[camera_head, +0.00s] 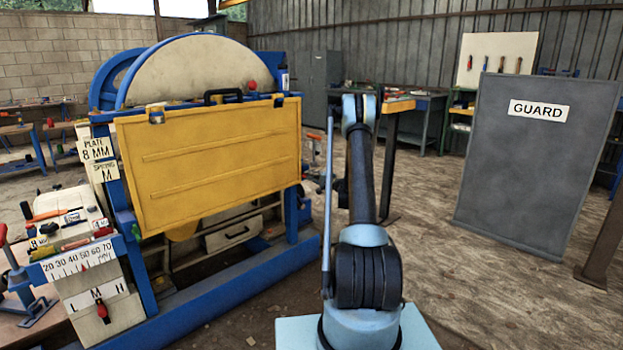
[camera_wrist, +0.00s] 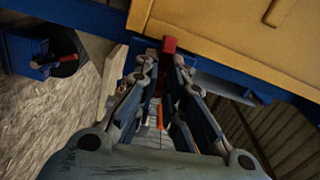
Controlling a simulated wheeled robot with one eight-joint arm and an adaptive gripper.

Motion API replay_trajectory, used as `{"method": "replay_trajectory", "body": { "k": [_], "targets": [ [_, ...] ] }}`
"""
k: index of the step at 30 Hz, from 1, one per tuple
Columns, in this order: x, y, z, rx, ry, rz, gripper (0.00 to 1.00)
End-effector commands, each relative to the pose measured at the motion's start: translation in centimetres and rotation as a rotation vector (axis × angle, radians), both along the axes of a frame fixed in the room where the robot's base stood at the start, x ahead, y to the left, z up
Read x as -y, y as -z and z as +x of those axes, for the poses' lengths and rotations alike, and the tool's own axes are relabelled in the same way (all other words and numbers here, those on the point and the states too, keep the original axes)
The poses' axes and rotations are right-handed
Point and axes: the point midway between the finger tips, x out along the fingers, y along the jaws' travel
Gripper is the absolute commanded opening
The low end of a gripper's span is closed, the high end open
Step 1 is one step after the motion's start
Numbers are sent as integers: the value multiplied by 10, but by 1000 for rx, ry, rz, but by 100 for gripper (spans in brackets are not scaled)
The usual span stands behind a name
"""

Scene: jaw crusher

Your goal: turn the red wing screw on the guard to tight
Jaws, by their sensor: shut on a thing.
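The yellow guard panel (camera_head: 215,160) hangs on the front of the blue crusher frame (camera_head: 290,215). Its edge also shows in the wrist view (camera_wrist: 225,28). The red wing screw (camera_wrist: 169,45) shows in the wrist view as a small red block at the guard's edge, beside a blue frame bar. My gripper (camera_wrist: 163,62) reaches up to it, with its two fingers on either side, shut on the screw. The fingers hide part of the screw, and its turn angle cannot be told. In the head view, my arm hides the gripper, and I cannot make out this screw.
A grey board labelled GUARD (camera_head: 535,150) stands at the right. A red knob (camera_head: 252,85) sits above the guard. A dark post (camera_head: 604,240) stands far right.

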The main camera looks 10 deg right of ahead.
Motion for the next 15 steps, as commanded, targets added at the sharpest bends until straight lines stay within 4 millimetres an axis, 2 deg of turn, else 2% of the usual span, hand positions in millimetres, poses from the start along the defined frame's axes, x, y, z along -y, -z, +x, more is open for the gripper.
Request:
{"method": "replay_trajectory", "body": {
  "k": [1, 15],
  "targets": [
    [5, 2, 1, -13, 8, 14, 0],
    [4, 3, 0, -67, 6, 86, 0]
  ]
}}
